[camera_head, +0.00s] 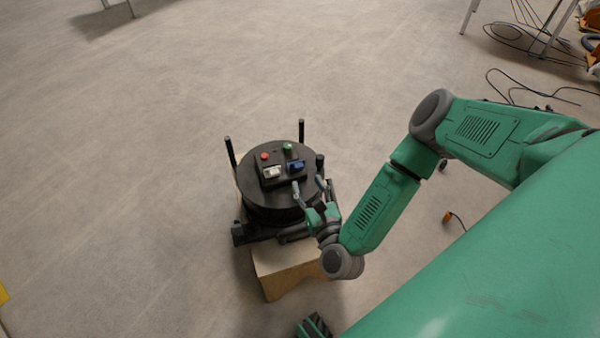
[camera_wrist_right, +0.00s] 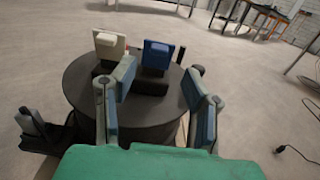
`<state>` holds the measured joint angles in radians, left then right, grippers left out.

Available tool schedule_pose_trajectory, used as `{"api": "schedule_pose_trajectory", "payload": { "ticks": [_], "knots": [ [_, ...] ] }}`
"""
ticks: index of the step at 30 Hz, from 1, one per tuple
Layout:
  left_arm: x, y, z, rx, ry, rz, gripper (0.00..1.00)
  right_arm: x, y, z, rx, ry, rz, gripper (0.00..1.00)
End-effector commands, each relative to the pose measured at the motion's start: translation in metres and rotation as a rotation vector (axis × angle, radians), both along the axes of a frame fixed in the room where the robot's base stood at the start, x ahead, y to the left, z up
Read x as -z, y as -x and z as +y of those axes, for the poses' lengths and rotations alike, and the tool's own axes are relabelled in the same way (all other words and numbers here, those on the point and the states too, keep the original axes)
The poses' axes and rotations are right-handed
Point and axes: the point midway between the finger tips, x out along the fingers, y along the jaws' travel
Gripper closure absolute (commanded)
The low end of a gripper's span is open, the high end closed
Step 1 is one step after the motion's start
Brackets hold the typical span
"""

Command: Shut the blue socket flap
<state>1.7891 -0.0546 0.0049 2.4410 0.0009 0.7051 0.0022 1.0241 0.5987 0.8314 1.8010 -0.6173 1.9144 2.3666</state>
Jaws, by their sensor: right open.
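The blue socket flap (camera_head: 296,167) is on the right side of a dark panel on a round black drum. In the right wrist view the blue flap (camera_wrist_right: 156,55) stands up from its dark base, so it looks open. My right gripper (camera_head: 308,186) is open and empty at the near right edge of the drum. In the wrist view its two fingers (camera_wrist_right: 162,70) stand apart, with the blue flap beyond and between them, apparently not touching. My left gripper is not in view.
A white socket (camera_head: 273,172) is left of the blue one. A red button (camera_head: 265,156) and a green button (camera_head: 288,146) lie behind. Upright black posts (camera_head: 230,151) flank the drum (camera_head: 266,207), above a wooden block (camera_head: 285,268). The floor around is mostly clear.

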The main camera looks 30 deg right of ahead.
Motion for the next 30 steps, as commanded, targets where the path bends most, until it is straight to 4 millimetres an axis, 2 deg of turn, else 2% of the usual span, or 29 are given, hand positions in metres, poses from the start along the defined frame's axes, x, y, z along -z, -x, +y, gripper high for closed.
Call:
{"api": "schedule_pose_trajectory", "payload": {
  "ticks": [3,9,21,22,25,30],
  "knots": [
    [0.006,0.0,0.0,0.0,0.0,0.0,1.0,0.0,-0.024,-0.006,0.001,0.001,-0.004,0.59],
    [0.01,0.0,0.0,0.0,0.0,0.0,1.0,0.0,-0.047,-0.012,0.0,0.001,-0.001,0.59],
    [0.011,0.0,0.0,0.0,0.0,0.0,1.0,0.0,-0.055,-0.014,-0.001,0.0,0.0,0.59],
    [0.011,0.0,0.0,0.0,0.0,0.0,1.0,0.0,-0.055,-0.014,-0.001,0.0,0.0,0.66],
    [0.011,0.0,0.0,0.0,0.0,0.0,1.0,0.0,-0.055,-0.014,-0.001,0.0,0.0,1.0],
    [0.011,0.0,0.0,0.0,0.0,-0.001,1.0,0.0,-0.055,-0.014,0.0,0.001,0.001,1.0]
  ]
}}
